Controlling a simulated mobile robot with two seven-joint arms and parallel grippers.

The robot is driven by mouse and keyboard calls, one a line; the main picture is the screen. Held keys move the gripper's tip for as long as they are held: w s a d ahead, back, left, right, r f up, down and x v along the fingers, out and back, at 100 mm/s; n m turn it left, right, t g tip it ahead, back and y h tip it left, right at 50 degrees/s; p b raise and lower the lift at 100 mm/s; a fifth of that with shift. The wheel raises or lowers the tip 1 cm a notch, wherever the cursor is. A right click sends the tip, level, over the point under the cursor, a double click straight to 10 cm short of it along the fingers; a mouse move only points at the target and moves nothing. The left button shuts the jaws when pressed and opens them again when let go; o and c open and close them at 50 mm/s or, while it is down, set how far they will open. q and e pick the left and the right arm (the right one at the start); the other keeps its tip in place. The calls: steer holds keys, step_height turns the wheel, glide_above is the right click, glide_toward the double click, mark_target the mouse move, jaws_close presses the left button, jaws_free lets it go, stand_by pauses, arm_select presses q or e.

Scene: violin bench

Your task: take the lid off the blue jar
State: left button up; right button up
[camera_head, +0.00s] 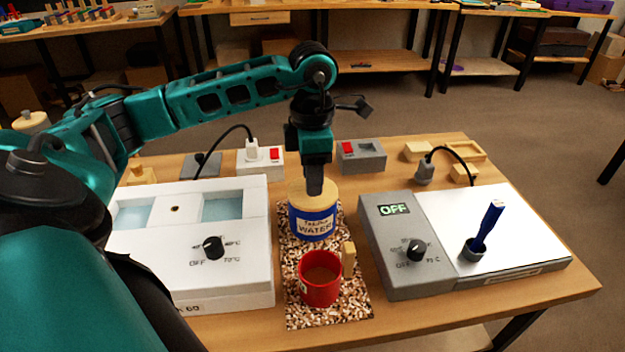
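The blue jar (313,225) stands upright on a speckled mat (345,300) in the middle of the bench. Its label reads "WATER" below a smaller, hard-to-read word. A pale wooden lid (300,197) sits on top of the jar. My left gripper (315,188) points straight down over the lid, and its fingertip overlaps the lid's top in the picture. The fingers show edge-on, so their gap is hidden, and I cannot tell whether they touch or grip the lid. My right gripper is not in view.
A red mug (320,282) with a tan handle stands close in front of the jar. A white bath unit (230,270) is to the left. A grey control box (400,272) reading OFF, with a white plate and brush pot (473,250), is to the right. Switch boxes (362,158) stand behind.

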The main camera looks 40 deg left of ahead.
arm_select(q)
jaws_close()
steer(key=shift+r, duration=0.15)
